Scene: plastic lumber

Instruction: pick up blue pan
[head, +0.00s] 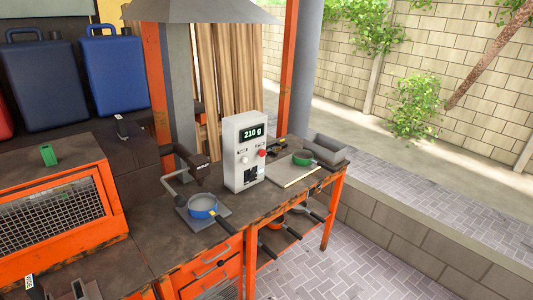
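The blue pan (203,207) sits upright on a grey square plate (222,212) near the front edge of the dark workbench. My gripper is not in view, and nothing visible is holding the pan.
A white device reading 210 g (245,150) stands behind and right of the pan. A dark machine head (192,168) is close behind the pan. A green pan (303,157) lies farther right; orange pans (275,221) are on the shelf below. Paved floor (340,255) is open at front right.

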